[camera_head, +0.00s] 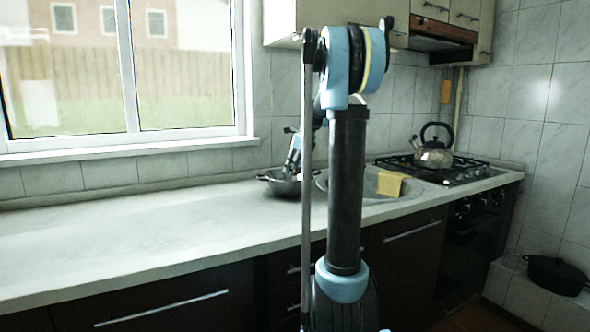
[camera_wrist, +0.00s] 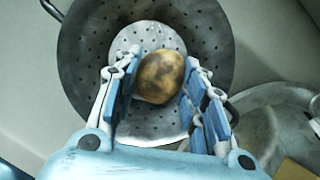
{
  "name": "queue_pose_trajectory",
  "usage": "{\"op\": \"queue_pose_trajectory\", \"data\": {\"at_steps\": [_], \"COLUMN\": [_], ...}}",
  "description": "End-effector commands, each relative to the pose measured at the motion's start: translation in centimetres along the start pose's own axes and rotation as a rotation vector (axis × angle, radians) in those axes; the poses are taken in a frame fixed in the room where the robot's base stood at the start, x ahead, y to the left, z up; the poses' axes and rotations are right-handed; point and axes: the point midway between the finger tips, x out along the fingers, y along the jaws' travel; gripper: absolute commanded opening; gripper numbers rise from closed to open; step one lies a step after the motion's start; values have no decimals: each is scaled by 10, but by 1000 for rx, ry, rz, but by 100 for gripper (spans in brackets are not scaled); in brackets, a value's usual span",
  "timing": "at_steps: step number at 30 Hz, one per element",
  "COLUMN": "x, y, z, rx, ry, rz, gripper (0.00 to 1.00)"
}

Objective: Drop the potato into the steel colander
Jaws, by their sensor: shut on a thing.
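The potato (camera_wrist: 160,76) is brown with dark patches and sits between the two blue fingers of my gripper (camera_wrist: 158,88) in the wrist view. My gripper is shut on it. The steel colander (camera_wrist: 78,45), grey with small holes, lies behind the potato in the wrist view, and the potato lines up with its inside. I cannot tell how high the potato is above the colander's bottom. In the head view the colander (camera_head: 272,179) stands on the counter, with my gripper (camera_head: 290,168) at it. The potato cannot be made out there.
The sink (camera_head: 375,183) is just right of the colander, with a yellow cloth (camera_head: 390,184) at its edge. A kettle (camera_head: 433,152) stands on the gas hob (camera_head: 462,171). The counter (camera_head: 130,232) to the left is clear. A dark pot (camera_head: 556,275) is at the far right, lower down.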

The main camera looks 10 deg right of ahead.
Motion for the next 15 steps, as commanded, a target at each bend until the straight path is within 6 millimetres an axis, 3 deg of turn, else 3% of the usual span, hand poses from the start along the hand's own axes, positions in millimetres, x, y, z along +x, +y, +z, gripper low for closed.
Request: {"op": "queue_pose_trajectory", "data": {"at_steps": [1,2,4,15], "x": [0,0,0,-1], "y": [0,0,0,0], "z": [0,0,0,0], "rx": [0,0,0,0], "ry": [0,0,0,0], "rz": [0,0,0,0], "gripper": [14,43,59,62]}}
